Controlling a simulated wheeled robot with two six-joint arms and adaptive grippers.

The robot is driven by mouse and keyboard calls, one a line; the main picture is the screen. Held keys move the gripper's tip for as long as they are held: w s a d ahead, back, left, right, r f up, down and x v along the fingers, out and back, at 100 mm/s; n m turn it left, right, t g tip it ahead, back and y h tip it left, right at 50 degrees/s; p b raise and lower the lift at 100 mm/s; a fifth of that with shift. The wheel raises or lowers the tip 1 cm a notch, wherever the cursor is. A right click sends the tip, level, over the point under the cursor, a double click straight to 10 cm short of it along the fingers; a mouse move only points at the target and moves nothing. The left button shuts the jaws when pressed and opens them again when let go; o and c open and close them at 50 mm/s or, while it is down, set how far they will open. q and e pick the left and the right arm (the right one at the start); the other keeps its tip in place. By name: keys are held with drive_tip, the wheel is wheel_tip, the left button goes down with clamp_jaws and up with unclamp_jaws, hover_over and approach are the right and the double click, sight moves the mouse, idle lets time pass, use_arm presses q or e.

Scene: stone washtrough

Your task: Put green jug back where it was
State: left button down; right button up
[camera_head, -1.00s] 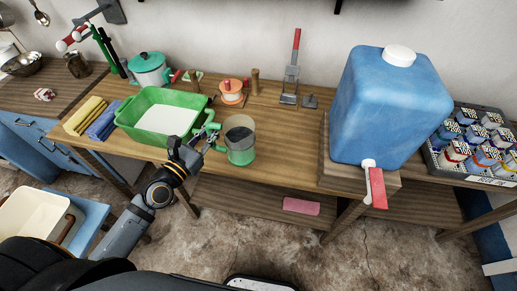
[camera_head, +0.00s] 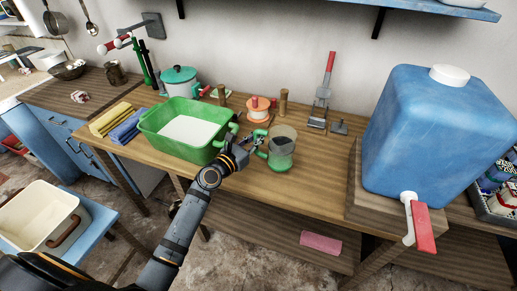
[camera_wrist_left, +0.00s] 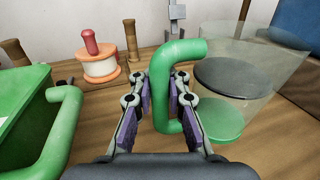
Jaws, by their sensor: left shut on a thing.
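The green jug (camera_head: 283,152) has a clear body with a green base and a green handle, and something dark shows inside. It is upright over the wooden bench, right of the green tub. I cannot tell whether its base touches the wood. My left gripper (camera_head: 248,141) reaches it from the left and is shut on its handle. In the left wrist view, the handle of the green jug (camera_wrist_left: 182,52) runs between the purple pads of my left gripper (camera_wrist_left: 160,92). My right gripper is not in view.
The green tub (camera_head: 153,123) stands close left of my gripper. An orange-and-white spool (camera_head: 258,112) and wooden pegs stand behind. A big blue water container (camera_head: 420,140) with a red-handled tap stands right. The bench (camera_head: 315,185) is clear between jug and container.

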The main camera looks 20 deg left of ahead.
use_arm(q)
drive_tip(key=f+b, duration=0.1)
drive_tip(key=f, duration=0.1)
drive_tip(key=f+b, duration=0.1)
drive_tip(key=f, duration=0.1)
drive_tip(key=shift+w+d+b, duration=0.1)
drive_tip(key=shift+w+b, duration=0.2)
drive_tip(key=shift+w, duration=0.1)
drive_tip(key=shift+r, duration=0.1)
drive_tip(key=shift+f, duration=0.25)
drive_tip(key=c, duration=1.3)
unclamp_jaws()
drive_tip(key=shift+r, duration=0.1)
drive_tip(key=shift+r, duration=0.1)
